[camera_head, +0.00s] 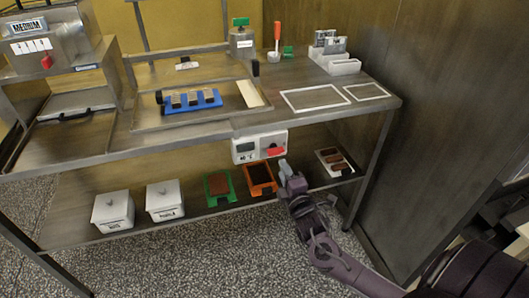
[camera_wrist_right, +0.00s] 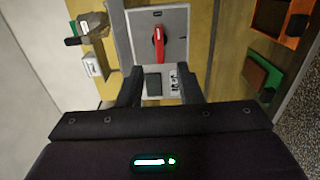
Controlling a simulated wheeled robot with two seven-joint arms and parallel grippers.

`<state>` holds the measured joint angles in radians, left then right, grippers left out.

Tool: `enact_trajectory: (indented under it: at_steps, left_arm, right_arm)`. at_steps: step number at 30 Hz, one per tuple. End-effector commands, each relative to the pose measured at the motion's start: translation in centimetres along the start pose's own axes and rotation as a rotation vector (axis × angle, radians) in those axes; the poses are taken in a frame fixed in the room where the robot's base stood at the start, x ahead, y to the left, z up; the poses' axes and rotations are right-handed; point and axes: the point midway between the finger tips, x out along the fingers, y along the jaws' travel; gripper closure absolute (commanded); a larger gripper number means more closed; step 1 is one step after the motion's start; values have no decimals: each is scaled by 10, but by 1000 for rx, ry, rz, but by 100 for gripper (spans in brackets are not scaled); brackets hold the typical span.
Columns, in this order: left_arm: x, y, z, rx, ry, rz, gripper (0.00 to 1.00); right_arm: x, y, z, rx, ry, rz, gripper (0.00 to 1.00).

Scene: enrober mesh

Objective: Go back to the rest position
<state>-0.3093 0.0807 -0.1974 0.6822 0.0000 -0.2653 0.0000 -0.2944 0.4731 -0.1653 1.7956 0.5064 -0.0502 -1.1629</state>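My right arm comes in from the lower right in the head view. Its right gripper (camera_head: 287,172) is in front of the lower shelf, just below the white control box (camera_head: 259,146) with a display and a red lever. In the right wrist view the two dark fingers of the right gripper (camera_wrist_right: 161,88) stand apart. The control box (camera_wrist_right: 175,22) with its red lever (camera_wrist_right: 159,45) shows beyond them, and I see nothing held between them. My left gripper is not in view.
The steel table (camera_head: 215,128) holds a blue rack (camera_head: 192,103) with several brown pieces. On the lower shelf stand two white lidded boxes (camera_head: 165,200), a green tray (camera_head: 219,188), an orange tray (camera_head: 260,179) and a white tray (camera_head: 334,161). A wooden wall (camera_head: 435,120) rises at right.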

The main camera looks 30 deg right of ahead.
Motion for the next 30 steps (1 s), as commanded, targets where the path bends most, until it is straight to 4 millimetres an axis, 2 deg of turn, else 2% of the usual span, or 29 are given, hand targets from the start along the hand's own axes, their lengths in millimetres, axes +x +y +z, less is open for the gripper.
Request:
enact_trajectory:
  at_steps: [5,8,11,14,15,17,18,20,21,23,24,26,30]
  left_arm:
    - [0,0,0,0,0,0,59]
    - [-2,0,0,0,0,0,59]
    - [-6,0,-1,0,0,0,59]
    - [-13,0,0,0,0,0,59]
    - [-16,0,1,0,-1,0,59]
    - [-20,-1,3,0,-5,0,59]
    - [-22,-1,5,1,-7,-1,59]
    - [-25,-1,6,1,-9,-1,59]
    - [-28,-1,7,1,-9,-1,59]
    - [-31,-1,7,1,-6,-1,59]
    - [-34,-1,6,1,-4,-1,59]
    - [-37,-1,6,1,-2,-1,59]
    - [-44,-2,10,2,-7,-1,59]
  right_arm:
    - [0,0,0,1,0,-1,67]
    - [-1,-12,1,16,-3,-27,67]
    - [-6,-50,5,71,-15,-113,67]
    - [-22,-112,11,167,-44,-254,67]
    - [-33,-141,12,215,-61,-320,67]
    - [-53,-183,14,287,-94,-420,67]
    - [-68,-210,15,334,-118,-485,67]
    - [-94,-248,14,406,-159,-579,67]
    - [-114,-272,14,451,-190,-642,67]
    - [-146,-306,12,520,-241,-734,67]
    - [-169,-327,10,564,-279,-794,67]
    - [-205,-355,6,629,-339,-882,67]
    - [-297,-406,-6,764,-497,-1074,67]
